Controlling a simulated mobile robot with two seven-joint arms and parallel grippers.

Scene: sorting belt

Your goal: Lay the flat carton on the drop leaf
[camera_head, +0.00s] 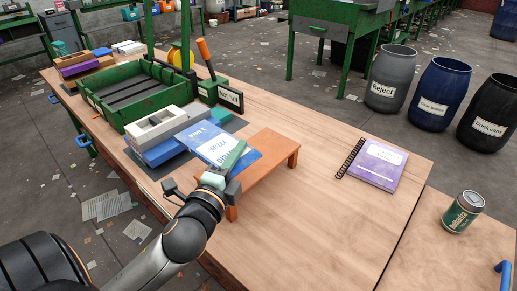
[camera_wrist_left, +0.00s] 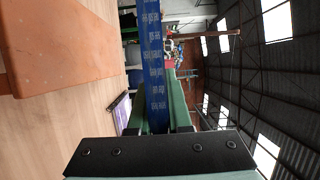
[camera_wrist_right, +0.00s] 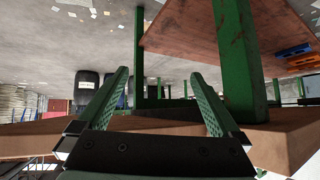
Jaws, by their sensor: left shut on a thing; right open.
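The flat carton, blue and white with printed lettering (camera_head: 212,143), is in my left gripper (camera_head: 232,160), at the left end of a small orange bench. In the left wrist view its blue edge (camera_wrist_left: 152,60) stands between the green fingers (camera_wrist_left: 158,105). I cannot tell whether it touches the bench or the blue box beside it. The drop leaf (camera_head: 432,238) appears to be the wooden panel beyond the seam at the lower right. My right gripper (camera_wrist_right: 160,78) is open and empty in the right wrist view, outside the head view.
A green and white can (camera_head: 463,211) stands on the leaf, and a blue handle (camera_head: 505,272) shows at its edge. A purple notebook (camera_head: 372,164) lies near the seam. The orange bench (camera_head: 268,160) stands mid-table. A green tray (camera_head: 140,95) is behind left.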

